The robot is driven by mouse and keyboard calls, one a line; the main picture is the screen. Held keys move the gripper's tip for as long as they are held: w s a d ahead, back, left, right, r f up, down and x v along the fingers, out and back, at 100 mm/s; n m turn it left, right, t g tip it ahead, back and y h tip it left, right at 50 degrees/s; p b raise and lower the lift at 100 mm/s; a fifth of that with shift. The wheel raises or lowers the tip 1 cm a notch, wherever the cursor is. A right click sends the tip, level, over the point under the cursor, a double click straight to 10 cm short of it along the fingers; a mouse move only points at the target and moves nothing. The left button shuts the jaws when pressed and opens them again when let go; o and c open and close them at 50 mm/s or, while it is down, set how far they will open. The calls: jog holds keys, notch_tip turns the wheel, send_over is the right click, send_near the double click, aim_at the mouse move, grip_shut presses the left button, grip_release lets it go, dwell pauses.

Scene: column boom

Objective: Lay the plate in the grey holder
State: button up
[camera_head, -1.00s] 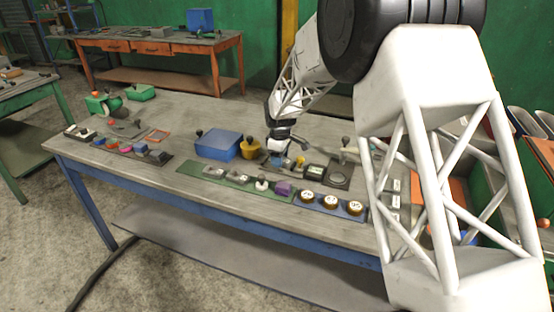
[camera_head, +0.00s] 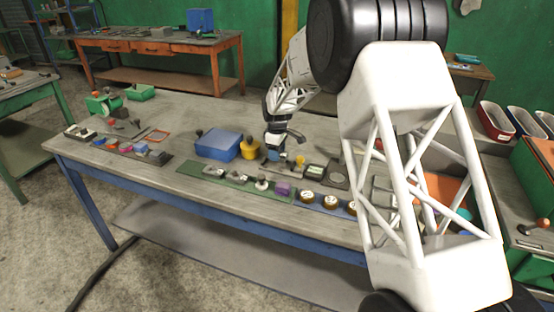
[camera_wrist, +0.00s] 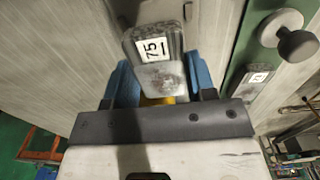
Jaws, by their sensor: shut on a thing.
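My gripper (camera_head: 273,154) is over the middle of the table, behind the green strip. In the wrist view its blue fingers (camera_wrist: 161,88) are shut on a small grey plate (camera_wrist: 172,45) with a white label reading 75. The plate's near part is pale and worn, and a bit of yellow shows below it. I cannot tell whether the plate touches anything underneath. A dark grey square piece (camera_head: 338,174) lies to the right of the gripper in the head view. I cannot tell for sure which grey piece is the holder.
A blue box (camera_head: 218,145) and a yellow pot (camera_head: 250,149) stand left of the gripper. Round gauges (camera_head: 331,200) stand at the front. A knob (camera_wrist: 290,40) rises at the wrist view's right.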

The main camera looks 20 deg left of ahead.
jog(key=shift+f, duration=1.6)
jog(key=shift+f, duration=0.15)
jog(key=o, duration=1.3)
jog(key=shift+c, duration=0.2)
notch_tip(320, 180, up, 12)
jog(key=shift+r, duration=0.15)
